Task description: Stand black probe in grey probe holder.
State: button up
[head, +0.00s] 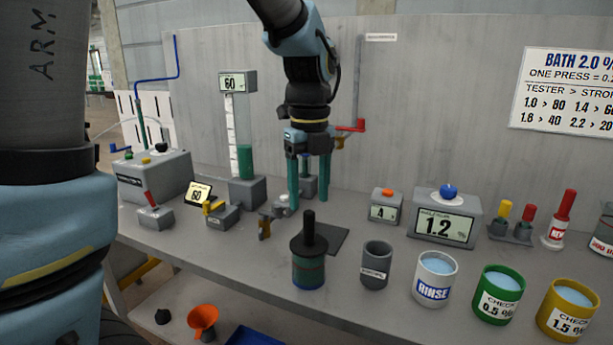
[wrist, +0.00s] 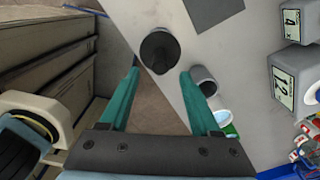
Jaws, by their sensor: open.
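The black probe (head: 308,228) stands upright, its black handle above a dark-topped teal jar (head: 308,273) near the table's front edge. In the wrist view the dark round probe top (wrist: 160,48) lies just beyond my fingertips, roughly centred between them. The grey probe holder (head: 375,268) is an open-topped cup with a small label, right of the jar; it also shows in the wrist view (wrist: 205,78). It looks empty. My gripper (head: 309,200) is open with teal fingers pointing down, above and behind the probe handle; it also shows in the wrist view (wrist: 160,72). Nothing is between the fingers.
Right of the holder stand the white rinse cup (head: 437,278), the green check cup (head: 498,293) and the yellow check cup (head: 567,310). A display reading 1.2 (head: 443,222) stands behind. A dark flat mat (head: 335,238) lies behind the jar. Small valves and gauges crowd the left.

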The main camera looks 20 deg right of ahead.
aim_at(309, 243)
notch_tip(309, 243, down, 8)
jog(key=shift+r+p, duration=0.15)
jog(key=shift+p, duration=0.3)
grip_shut()
dwell(0.4)
dwell(0.5)
